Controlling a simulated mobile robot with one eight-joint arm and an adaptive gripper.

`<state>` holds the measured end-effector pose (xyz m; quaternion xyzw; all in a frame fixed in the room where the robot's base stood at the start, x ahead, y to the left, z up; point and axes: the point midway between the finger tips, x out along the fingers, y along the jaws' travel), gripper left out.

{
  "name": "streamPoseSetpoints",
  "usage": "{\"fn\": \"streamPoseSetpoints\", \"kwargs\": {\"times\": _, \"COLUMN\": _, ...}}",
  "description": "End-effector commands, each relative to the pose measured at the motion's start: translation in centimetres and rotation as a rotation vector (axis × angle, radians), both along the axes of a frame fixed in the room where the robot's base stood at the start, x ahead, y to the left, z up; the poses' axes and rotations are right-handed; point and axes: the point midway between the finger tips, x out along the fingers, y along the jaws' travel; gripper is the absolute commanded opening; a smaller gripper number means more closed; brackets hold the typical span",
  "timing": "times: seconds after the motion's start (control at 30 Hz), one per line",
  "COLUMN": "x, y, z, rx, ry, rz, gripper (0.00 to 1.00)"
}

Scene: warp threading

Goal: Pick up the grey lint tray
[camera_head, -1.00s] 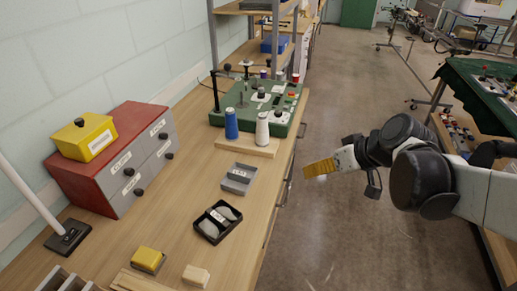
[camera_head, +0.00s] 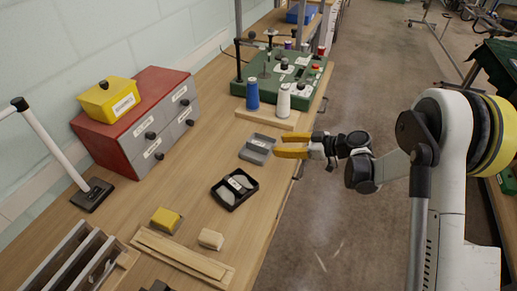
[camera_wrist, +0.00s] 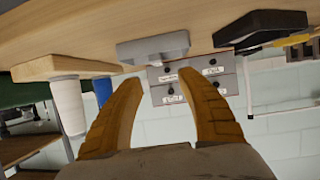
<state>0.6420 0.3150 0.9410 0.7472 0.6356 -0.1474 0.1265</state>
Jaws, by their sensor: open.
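The grey lint tray (camera_head: 258,149) is a small shallow grey tray with a pale label, lying on the wooden workbench between the spool stand and a black tray. My gripper (camera_head: 292,146) is open and empty in the head view, its two yellow-orange fingers pointing left at the tray from the bench's right edge. In the wrist view the picture is upside down; the grey tray (camera_wrist: 153,49) lies beyond and between the spread fingertips of my gripper (camera_wrist: 160,88). The fingers look apart from the tray.
A black tray (camera_head: 234,189) with pale oval pieces lies nearby. Behind stand a blue spool (camera_head: 252,95) and a white spool (camera_head: 284,101) on a wooden board. A red-and-grey drawer box (camera_head: 147,125) stands left. Bare bench lies left of the grey tray.

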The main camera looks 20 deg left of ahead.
Motion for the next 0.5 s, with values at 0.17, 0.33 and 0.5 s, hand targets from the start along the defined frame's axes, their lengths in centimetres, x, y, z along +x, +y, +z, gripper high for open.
{"fn": "streamPoseSetpoints", "kwargs": {"times": 0.17, "x": 0.3, "y": 2.5, "z": -1.2, "rx": 0.000, "ry": 0.001, "rz": 0.003, "gripper": 0.45}}
{"fn": "streamPoseSetpoints", "kwargs": {"times": 0.33, "x": 0.8, "y": 4.6, "z": -2.1, "rx": 0.000, "ry": 0.001, "rz": 0.001, "gripper": 0.45}}
{"fn": "streamPoseSetpoints", "kwargs": {"times": 0.5, "x": 1.2, "y": 5.8, "z": -2.9, "rx": -0.001, "ry": 0.003, "rz": 0.001, "gripper": 0.45}}
